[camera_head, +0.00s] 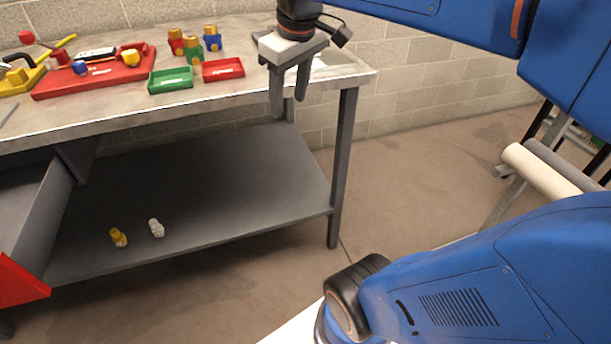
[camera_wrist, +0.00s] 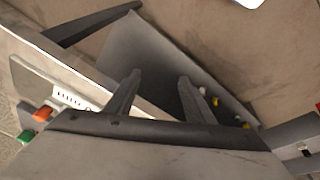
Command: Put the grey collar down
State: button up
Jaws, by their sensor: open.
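My gripper (camera_head: 288,105) hangs at the right front end of the workbench (camera_head: 110,118), fingers pointing down. Its fingers are apart, with nothing seen between them; they also show apart in the wrist view (camera_wrist: 160,76). I cannot make out a grey collar in either view. The bench top behind the gripper is partly hidden by my arm and gripper.
A red tray (camera_head: 223,69) and a green tray (camera_head: 171,80) lie left of my gripper. Several coloured fittings (camera_head: 194,50) stand behind them. A yellow piece (camera_head: 118,237) and a white piece (camera_head: 156,228) are on the lower shelf (camera_head: 200,185).

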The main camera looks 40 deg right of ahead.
jog(key=s+a+f+m+t, duration=0.1)
jog(key=s+a+f+m, duration=0.1)
jog(key=s+f, duration=0.9)
notch_tip(320, 180, down, 3)
jog(key=shift+a+f+m+t, duration=0.15)
jog(key=shift+a+m+t, duration=0.25)
jog(key=shift+a, duration=0.3)
